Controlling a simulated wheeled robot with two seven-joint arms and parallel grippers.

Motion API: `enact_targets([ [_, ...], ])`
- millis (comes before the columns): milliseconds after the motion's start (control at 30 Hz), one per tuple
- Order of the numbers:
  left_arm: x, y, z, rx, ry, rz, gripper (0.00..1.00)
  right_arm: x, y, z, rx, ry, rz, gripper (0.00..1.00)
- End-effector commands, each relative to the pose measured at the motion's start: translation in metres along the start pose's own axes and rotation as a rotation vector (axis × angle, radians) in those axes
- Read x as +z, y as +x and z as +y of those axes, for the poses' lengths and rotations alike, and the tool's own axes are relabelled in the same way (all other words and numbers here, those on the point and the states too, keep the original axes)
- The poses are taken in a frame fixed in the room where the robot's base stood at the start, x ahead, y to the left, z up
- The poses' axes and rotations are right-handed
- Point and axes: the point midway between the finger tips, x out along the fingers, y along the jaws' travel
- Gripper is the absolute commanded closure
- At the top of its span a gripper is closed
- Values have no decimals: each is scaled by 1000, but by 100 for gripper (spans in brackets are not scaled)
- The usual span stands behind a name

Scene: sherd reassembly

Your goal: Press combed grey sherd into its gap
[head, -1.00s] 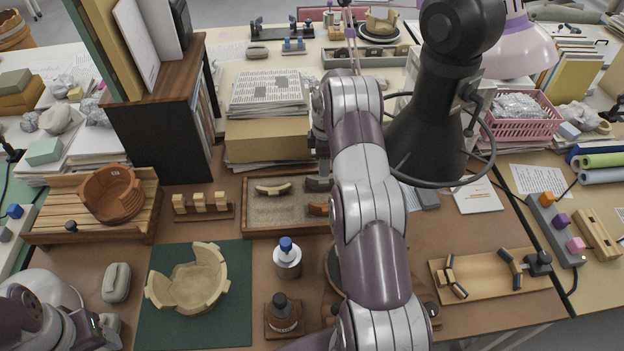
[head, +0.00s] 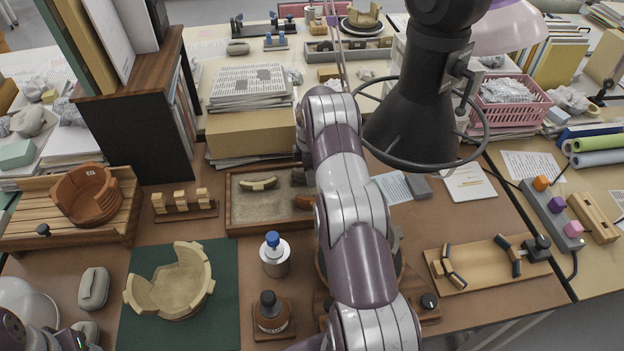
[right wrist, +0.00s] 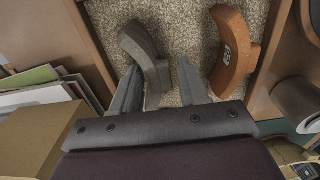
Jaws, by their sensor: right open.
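The grey sherd (right wrist: 147,55) is a dark curved piece lying on the gritty bed of a shallow tray. Only a bit of it shows beside my arm in the head view (head: 298,177). My right gripper (right wrist: 158,88) is open, with the sherd's near end between its fingers in the right wrist view; I cannot tell whether they touch it. In the head view its fingers are hidden by my arm. A greyish piece (head: 396,243) shows behind my right arm, mostly hidden; I cannot see a gap in it. My left gripper is out of view.
The wooden tray (head: 232,205) also holds a tan sherd (head: 258,184) and an orange sherd (right wrist: 232,50). A cream broken bowl (head: 172,285) sits on a green mat (head: 222,330). A blue-capped jar (head: 275,258) and a dark bottle (head: 270,315) stand near my right arm.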

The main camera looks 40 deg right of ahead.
Motion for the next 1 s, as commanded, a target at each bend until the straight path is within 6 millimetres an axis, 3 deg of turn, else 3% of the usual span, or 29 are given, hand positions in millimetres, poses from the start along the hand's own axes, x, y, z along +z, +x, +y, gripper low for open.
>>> enact_targets([
  [100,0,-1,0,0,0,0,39,0,-1,0,0,0,0,56],
  [200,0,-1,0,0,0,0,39,0,-1,0,0,0,0,89],
  [233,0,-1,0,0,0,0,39,0,-1,0,0,0,0,95],
  [467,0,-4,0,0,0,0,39,0,-5,0,1,0,0,96],
  [1000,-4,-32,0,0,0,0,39,0,-49,1,1,0,0,96],
])
